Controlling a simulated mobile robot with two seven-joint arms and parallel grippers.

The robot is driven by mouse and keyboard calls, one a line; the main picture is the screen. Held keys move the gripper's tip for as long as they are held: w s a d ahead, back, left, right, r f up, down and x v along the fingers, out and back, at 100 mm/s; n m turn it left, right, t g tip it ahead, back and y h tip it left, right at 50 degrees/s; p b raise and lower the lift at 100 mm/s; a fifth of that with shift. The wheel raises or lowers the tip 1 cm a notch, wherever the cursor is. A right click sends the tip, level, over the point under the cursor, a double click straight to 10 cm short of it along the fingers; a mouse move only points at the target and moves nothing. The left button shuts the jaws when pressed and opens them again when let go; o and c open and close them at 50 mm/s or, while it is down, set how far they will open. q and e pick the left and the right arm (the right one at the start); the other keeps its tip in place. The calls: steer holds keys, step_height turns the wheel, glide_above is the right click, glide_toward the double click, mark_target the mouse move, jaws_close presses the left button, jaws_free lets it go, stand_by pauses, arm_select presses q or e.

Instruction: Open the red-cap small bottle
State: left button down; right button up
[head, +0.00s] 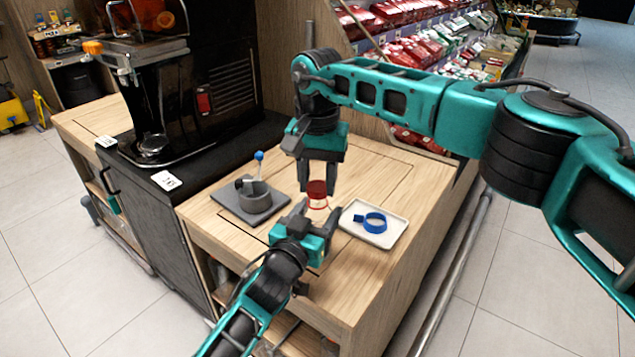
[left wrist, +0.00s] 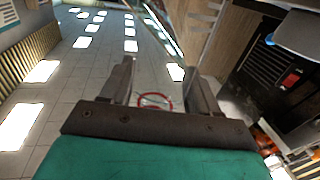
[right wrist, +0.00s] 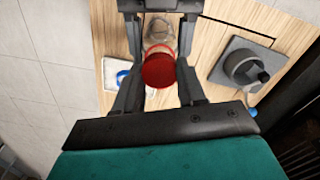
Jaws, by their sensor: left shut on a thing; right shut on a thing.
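The small bottle (head: 318,204) is clear and stands between my two grippers above the wooden table. Its red cap (head: 317,187) is at the top and also shows in the right wrist view (right wrist: 158,70). My right gripper (head: 317,184) points down from above and is shut on the cap. My left gripper (head: 316,214) reaches in from the front and is shut on the bottle's clear body. A red ring on the bottle shows between its fingers in the left wrist view (left wrist: 155,102). I cannot tell whether cap and body still touch.
A grey mortar-like bowl (head: 257,197) with a blue-knobbed lever sits on a dark plate to the left. A white tray (head: 396,236) with a blue ring-shaped item (head: 374,222) lies to the right. The table front is clear.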

mark_target(318, 186)
steer(key=shift+r, duration=0.35)
steer(key=shift+r, duration=2.05)
arm_select(q)
steer(key=shift+c, duration=0.8)
jaws_free()
